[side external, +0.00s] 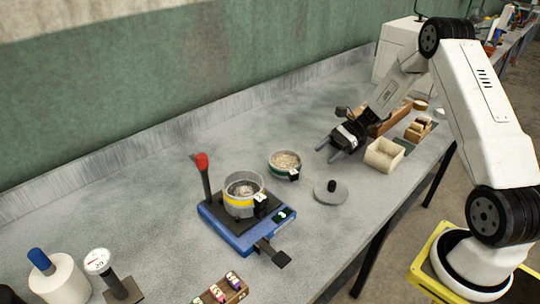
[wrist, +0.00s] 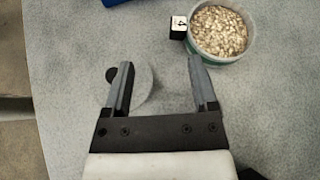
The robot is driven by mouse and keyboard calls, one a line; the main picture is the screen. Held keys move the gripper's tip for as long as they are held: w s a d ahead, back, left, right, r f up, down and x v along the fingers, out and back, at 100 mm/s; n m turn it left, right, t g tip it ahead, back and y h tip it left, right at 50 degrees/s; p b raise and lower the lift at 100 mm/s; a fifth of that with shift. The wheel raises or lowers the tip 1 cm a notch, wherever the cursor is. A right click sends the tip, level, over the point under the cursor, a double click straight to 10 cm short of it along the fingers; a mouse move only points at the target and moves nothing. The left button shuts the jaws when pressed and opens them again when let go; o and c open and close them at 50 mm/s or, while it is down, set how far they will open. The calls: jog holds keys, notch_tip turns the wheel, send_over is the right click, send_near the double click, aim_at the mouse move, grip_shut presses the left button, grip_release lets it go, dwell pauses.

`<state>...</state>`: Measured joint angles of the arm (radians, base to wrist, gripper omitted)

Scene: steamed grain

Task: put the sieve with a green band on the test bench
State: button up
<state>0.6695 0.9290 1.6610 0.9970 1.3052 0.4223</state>
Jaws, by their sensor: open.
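The sieve with a green band (side external: 285,165) stands on the grey worktop, full of pale grain. In the wrist view the same sieve (wrist: 222,32) is at the upper right, with a black block marked 4 on its side. My gripper (side external: 326,154) is open and empty above the worktop, to the right of this sieve. In the wrist view my gripper's fingers (wrist: 160,65) are spread apart, clear of the sieve. A sieve with a yellow band (side external: 240,201) stands on a blue device (side external: 244,236) with a black top and a red-knobbed lever. I cannot tell whether this device is the test bench.
A grey disc lid with a black knob (side external: 331,193) lies right of the sieves; in the wrist view the disc (wrist: 142,82) is partly behind one finger. A cream box (side external: 384,155) and wooden trays stand at right. A dial gauge (side external: 98,262) and white cylinder (side external: 58,280) stand front left.

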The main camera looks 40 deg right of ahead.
jog(key=s+a+r+n+h, duration=0.3)
jog(key=s+a+n+h, duration=0.2)
jog(key=n, duration=0.5)
jog(key=s+a+r+n+g+h, duration=0.1)
jog(key=s+a+r+n+h, duration=0.3)
jog(key=s+a+n+h, duration=0.2)
jog(key=shift+s+a+r+n, duration=0.15)
jog(key=shift+s+a+n, duration=1.25)
jog(key=shift+a+n, duration=0.65)
jog(key=shift+d, duration=0.1)
